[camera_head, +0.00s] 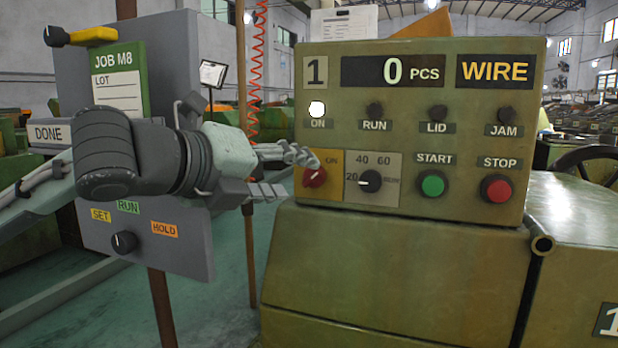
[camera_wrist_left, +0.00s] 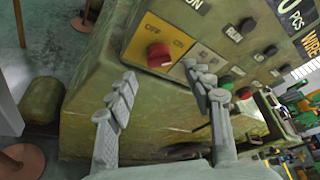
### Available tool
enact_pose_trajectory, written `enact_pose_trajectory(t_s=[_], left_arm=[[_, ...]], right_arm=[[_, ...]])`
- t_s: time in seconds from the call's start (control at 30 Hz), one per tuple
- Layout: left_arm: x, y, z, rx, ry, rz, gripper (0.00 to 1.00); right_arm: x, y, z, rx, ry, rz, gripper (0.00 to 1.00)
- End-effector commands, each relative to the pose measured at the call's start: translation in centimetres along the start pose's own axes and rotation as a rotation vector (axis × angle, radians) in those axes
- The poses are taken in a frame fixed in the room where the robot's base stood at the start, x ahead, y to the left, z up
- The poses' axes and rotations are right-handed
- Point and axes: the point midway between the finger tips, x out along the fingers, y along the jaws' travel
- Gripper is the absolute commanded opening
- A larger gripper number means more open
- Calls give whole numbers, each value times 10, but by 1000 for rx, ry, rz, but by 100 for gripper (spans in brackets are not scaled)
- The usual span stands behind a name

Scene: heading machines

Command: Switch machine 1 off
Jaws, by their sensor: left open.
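Machine 1's green control panel (camera_head: 420,75) bears a "1" plate and a display reading 0 PCS. Its ON lamp (camera_head: 317,110) is lit white. The red rotary switch (camera_head: 315,177) sits on a yellow plate at the panel's lower left; the ON label shows, and a finger hides the other side of the plate in the head view. In the left wrist view the red knob (camera_wrist_left: 160,54) and both plate labels show. My left gripper (camera_head: 301,173) is open, just left of the knob. In the wrist view its fingertips (camera_wrist_left: 160,78) are apart with nothing between them. My right gripper is not seen.
A speed dial (camera_head: 370,181), green START button (camera_head: 432,185) and red STOP button (camera_head: 496,188) are right of the switch. A grey job board (camera_head: 190,235) with its own knob stands behind my left arm. An orange coiled cable (camera_head: 257,80) hangs nearby.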

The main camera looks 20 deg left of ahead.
Motion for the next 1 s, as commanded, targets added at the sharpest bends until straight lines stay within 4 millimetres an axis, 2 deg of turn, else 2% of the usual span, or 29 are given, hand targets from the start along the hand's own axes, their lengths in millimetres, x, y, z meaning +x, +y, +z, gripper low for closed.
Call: enact_pose_trajectory(t_s=[0.1, 0.3, 0.67, 1.0], left_arm=[[21, -1, -1, -5, 4, -2, 52], [43, 0, 0, -4, 1, -1, 52], [49, 0, 0, -3, -1, -1, 50], [49, 0, 0, -4, -1, -1, 8]], right_arm=[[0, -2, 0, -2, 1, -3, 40], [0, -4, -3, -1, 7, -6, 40], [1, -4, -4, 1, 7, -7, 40], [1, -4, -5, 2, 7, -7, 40]])
